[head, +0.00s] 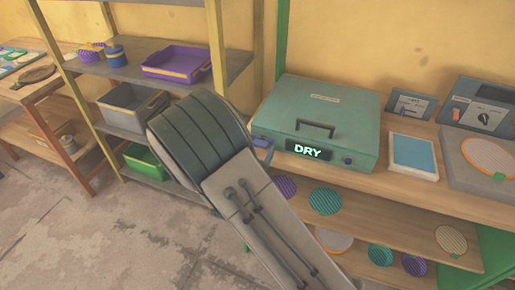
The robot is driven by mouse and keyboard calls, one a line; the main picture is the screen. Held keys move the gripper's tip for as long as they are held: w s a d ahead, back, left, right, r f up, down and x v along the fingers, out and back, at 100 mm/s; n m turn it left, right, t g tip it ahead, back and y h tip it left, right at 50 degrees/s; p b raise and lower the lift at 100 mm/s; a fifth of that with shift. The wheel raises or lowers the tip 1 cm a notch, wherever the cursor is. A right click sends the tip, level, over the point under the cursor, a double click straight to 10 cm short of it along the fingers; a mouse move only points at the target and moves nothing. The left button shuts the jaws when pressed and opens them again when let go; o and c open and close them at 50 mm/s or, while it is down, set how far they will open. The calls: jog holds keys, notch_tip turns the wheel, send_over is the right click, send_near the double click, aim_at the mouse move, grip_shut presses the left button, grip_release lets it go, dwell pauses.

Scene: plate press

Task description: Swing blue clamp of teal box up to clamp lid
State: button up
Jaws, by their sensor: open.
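The teal box (345,103) stands on the wooden bench with its lid down and a dark handle on top. Its front panel reads "DRY" in lit letters. A blue clamp (263,142) shows at the left of the box's front, partly hidden behind my arm; I cannot tell its exact position. A small dark blue part (347,160) sits at the right of the front. My arm crosses the middle of the view, and my gripper is not visible, so its place relative to the clamp cannot be seen.
On the bench right of the box are a light-blue panel (414,154), grey control boxes (482,104) and a grey slab with an orange-rimmed disc (488,157). Patterned discs (325,201) lie on the shelf below. A rack at left holds a purple tray (177,63) and bins (127,107).

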jog(key=shift+w, duration=0.1)
jog(key=c, duration=1)
jog(key=shift+f+m+b, duration=0.1)
jog(key=shift+m+b, duration=0.2)
jog(key=shift+b, duration=0.15)
jog(key=m+b, duration=0.8)
jog(key=b, duration=0.7)
jog(key=m+b, duration=0.9)
jog(key=b, duration=0.7)
jog(key=shift+d+f, duration=0.15)
jog(key=shift+d, duration=0.05)
jog(key=shift+m, duration=0.3)
